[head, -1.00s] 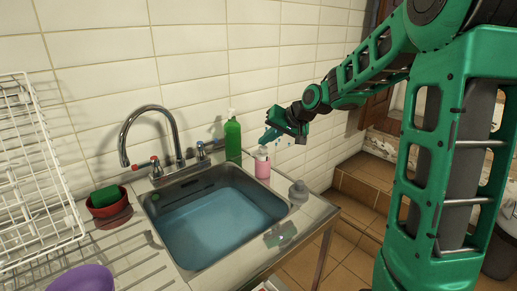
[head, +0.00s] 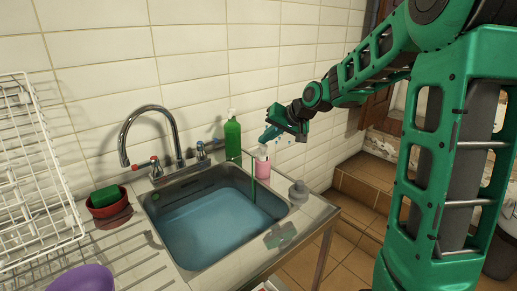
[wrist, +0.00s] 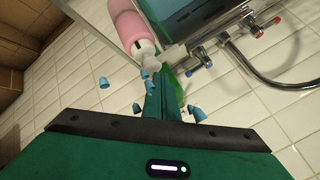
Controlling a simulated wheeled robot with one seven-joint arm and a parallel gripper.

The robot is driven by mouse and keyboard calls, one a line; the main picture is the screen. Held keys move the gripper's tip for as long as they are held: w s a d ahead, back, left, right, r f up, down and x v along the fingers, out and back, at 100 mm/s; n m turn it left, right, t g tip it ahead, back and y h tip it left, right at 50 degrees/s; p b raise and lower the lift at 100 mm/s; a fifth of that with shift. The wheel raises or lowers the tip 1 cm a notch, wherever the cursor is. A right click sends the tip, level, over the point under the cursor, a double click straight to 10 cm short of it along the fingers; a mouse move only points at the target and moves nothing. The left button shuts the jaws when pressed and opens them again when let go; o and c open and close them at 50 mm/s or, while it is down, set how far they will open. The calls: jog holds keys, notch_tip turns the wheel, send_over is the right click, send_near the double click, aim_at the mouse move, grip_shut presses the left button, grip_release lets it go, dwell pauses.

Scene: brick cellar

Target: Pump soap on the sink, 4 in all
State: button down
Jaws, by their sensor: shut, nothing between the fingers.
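A pink soap bottle (head: 263,169) with a white pump head (head: 263,150) stands upright at the sink's right back corner. In the wrist view the pink bottle (wrist: 128,22) and its white pump (wrist: 146,50) are at the top.
A green bottle (head: 232,138) stands behind, left of the pink one, near the wall. A grey stopper-like object (head: 298,191) sits on the right rim. The tap (head: 146,112), red bowl (head: 108,204) with a green sponge, white rack (head: 35,165) and purple bowl (head: 82,280) are further left.

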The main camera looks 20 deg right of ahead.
jog(key=shift+r, duration=3.05)
notch_tip(320, 180, up, 7)
send_over(266, 147)
jog(key=shift+w, duration=0.1)
dwell(1.5)
jog(key=shift+f, duration=6.6)
